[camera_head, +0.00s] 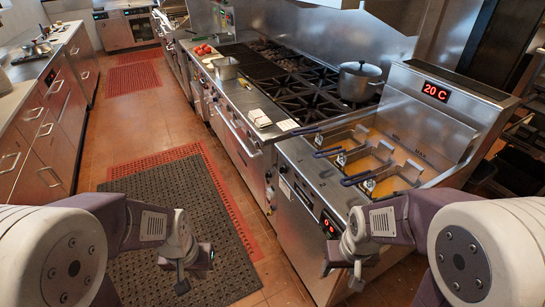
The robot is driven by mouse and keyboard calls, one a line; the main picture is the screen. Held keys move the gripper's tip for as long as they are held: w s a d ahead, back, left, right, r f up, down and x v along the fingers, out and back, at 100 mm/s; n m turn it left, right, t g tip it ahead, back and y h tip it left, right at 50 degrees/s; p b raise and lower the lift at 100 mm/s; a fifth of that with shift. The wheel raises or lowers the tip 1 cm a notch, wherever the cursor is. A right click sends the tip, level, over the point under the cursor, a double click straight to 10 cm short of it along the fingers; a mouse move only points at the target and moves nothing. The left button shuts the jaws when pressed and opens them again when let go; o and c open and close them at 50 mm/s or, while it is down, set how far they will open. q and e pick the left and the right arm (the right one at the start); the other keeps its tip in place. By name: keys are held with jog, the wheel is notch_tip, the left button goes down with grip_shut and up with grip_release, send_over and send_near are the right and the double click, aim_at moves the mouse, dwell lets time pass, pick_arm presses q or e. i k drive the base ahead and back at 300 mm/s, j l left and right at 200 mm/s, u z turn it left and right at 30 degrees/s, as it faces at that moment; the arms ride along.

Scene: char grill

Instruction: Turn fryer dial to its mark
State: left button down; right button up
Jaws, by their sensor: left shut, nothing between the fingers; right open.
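The steel fryer (300,150) stands at the right, with several baskets with dark handles in its oil wells. A red display (435,91) on its back panel reads 20 C. A small control panel (328,224) with red lit marks is on its front, just above and left of my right wrist. I cannot make out the dial or its mark clearly. My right gripper (355,284) is open and empty in front of the fryer front, below that panel. My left gripper (182,288) is shut and empty over the dark floor mat, well left of the fryer.
A range (285,85) with burners and a grill adjoins the fryer, with a steel pot (360,82) on it. A small metal pan (225,68) sits at its left edge. A dark mat (165,215) covers the aisle floor. Drawer counters (40,150) stand at left.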

aim_at(283, 168)
jog(key=i+j+z, duration=0.1)
jog(key=j, duration=0.25)
jog(key=i+j, duration=0.25)
jog(key=i+j+z, duration=0.15)
jog(key=j, duration=0.35)
jog(key=i+j+z, duration=0.1)
jog(key=j, duration=0.25)
jog(key=i, duration=0.05)
